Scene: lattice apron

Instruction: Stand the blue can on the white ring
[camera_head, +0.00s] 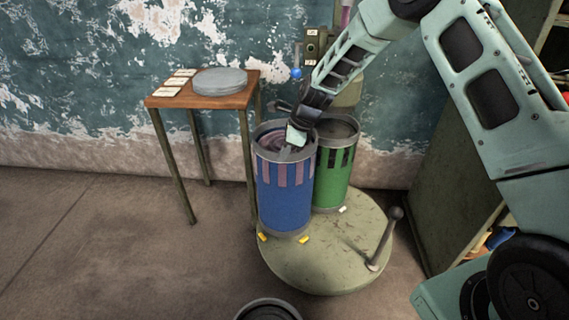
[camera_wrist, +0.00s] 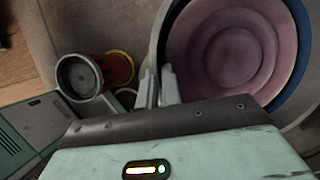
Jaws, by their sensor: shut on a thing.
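The blue can (camera_head: 284,200), open-topped with pinkish slats near its rim, stands upright on a round olive turntable (camera_head: 325,268). My gripper (camera_head: 287,150) reaches down to its top and is shut on its rim. In the wrist view the fingers (camera_wrist: 160,88) pinch the rim at the left of the blue can (camera_wrist: 301,60), whose pink ringed inside shows. Yellow marks (camera_head: 303,240) lie at its base. A green can (camera_head: 331,178) stands close behind right, and a small white mark (camera_head: 342,209) lies by its base. No full white ring is visible.
A wooden side table (camera_head: 240,98) with a grey disc (camera_head: 220,81) and cards stands at left. A lever (camera_head: 385,240) rises from the turntable's right side. A dark round container (camera_head: 268,310) is at the bottom edge. A red-and-yellow can (camera_wrist: 118,69) shows in the wrist view.

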